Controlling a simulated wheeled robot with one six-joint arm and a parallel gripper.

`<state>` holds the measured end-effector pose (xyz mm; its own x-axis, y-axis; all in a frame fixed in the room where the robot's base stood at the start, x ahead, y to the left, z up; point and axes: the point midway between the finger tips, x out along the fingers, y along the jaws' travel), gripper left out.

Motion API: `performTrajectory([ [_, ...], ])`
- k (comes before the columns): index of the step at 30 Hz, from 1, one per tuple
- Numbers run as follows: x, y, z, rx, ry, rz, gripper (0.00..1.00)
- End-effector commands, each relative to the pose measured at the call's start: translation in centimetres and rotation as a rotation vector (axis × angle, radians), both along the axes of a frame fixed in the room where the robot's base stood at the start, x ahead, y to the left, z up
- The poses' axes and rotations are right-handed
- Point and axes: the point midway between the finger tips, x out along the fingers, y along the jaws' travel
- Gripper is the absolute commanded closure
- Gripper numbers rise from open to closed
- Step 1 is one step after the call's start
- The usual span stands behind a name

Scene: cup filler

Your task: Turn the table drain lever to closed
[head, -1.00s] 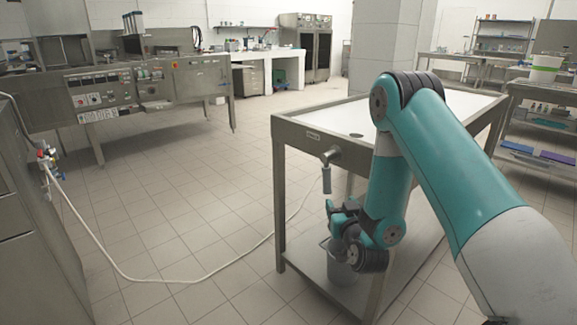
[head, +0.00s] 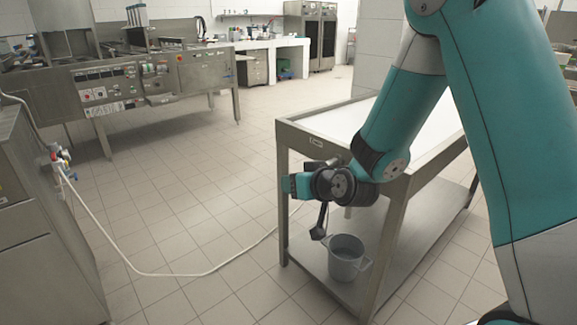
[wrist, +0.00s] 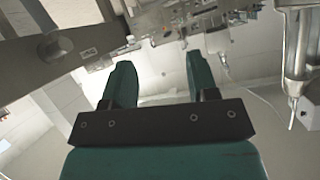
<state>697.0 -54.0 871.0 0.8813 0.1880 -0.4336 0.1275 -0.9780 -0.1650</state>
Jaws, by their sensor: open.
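The table (head: 300,128) carries a small drain fitting (head: 313,166) low on its near-left apron, mostly hidden behind my wrist. The drain lever cannot be made out in the head view. My gripper (head: 290,186) is in front of that fitting, pointing left. In the wrist view its two green fingers (wrist: 158,68) are apart with nothing between them. The table apron with a round metal stub shows at upper left there. A metal cylinder (wrist: 298,50) with a thin tip stands right of the fingers; I cannot tell whether it belongs to the drain.
A grey two-handled pot (head: 346,262) stands on the table's lower shelf (head: 310,268). A pale hose (head: 150,274) runs across the tiled floor from the left cabinet. A steel counter (head: 130,80) with controls stands at the back left. Floor left of the table is otherwise clear.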

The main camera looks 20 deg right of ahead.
Motion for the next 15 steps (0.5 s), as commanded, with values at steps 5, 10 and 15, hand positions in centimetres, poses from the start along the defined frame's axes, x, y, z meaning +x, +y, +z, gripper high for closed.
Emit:
performTrajectory([
  [5, -1.4, 2.1, 2.7, 0.016, 0.070, 0.068, 0.46],
  [10, -2.4, 3.3, 3.9, 0.023, 0.118, 0.109, 0.46],
  [15, -2.8, 3.8, 4.3, 0.025, 0.138, 0.127, 0.46],
])
